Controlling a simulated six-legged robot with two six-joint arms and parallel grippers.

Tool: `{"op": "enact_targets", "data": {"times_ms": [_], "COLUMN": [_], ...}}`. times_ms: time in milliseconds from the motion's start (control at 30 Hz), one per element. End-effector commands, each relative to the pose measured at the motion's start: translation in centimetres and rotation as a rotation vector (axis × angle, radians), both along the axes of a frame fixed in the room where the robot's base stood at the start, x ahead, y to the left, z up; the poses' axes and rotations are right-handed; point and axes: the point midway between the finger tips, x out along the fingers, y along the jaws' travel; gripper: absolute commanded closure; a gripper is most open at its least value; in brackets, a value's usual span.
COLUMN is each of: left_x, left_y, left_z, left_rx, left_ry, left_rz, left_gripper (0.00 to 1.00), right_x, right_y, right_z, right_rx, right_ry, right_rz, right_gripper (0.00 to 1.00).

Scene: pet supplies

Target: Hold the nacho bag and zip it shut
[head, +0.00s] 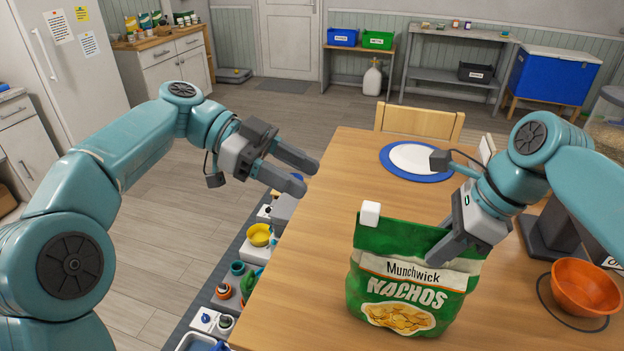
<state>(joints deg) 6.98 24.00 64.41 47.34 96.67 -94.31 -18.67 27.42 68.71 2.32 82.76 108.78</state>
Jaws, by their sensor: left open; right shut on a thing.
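The green nacho bag (412,282) stands upright on the wooden table, its label reading "Munchwick NACHOS". A white block-like zip slider (370,213) sits at the left end of the bag's top edge. My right gripper (445,250) is shut on the bag's top edge at the right side, and its fingers hide part of that edge. My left gripper (306,176) is open and empty, up and left of the bag, near the table's left edge. It is apart from the slider. I cannot tell how much of the bag's mouth is closed.
A blue-rimmed plate (412,160) lies behind the bag on the table (310,270). An orange bowl (586,289) stands at the right. A wooden chair (418,121) is at the far edge. The tabletop left of the bag is clear.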

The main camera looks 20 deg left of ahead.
Motion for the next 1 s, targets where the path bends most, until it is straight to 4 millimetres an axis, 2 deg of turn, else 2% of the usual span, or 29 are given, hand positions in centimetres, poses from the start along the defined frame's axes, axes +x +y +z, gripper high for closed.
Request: {"op": "enact_targets", "data": {"times_ms": [33,300,333,400,733,1000], "left_x": [0.0,0.0,0.0,0.0,0.0,0.0], "left_y": [0.1,0.0,0.0,0.0,0.0,0.0], "left_z": [-0.1,-0.1,-0.1,-0.1,0.0,0.0], "left_rx": [0.0,0.0,0.0,0.0,0.0,0.0], "left_ry": [0.0,0.0,0.0,0.0,0.0,0.0], "left_rz": [0.0,0.0,0.0,0.0,0.0,0.0], "left_gripper": [0.49,0.49,0.49,0.49,0.49,0.49], "right_x": [-0.1,-0.1,-0.1,-0.1,0.0,0.1], "right_y": [-0.1,-0.1,-0.1,-0.1,-0.2,-1.9], "right_z": [-0.7,-0.7,-0.7,-0.6,0.1,4.2], "right_rx": [-0.012,-0.012,-0.013,-0.011,-0.004,-0.005], "right_ry": [0.016,0.016,0.016,0.014,0.006,0.005], "right_rz": [0.003,0.003,0.003,0.003,0.001,0.0], "right_gripper": [1.0,1.0,0.66,0.46,0.46,0.46]}}
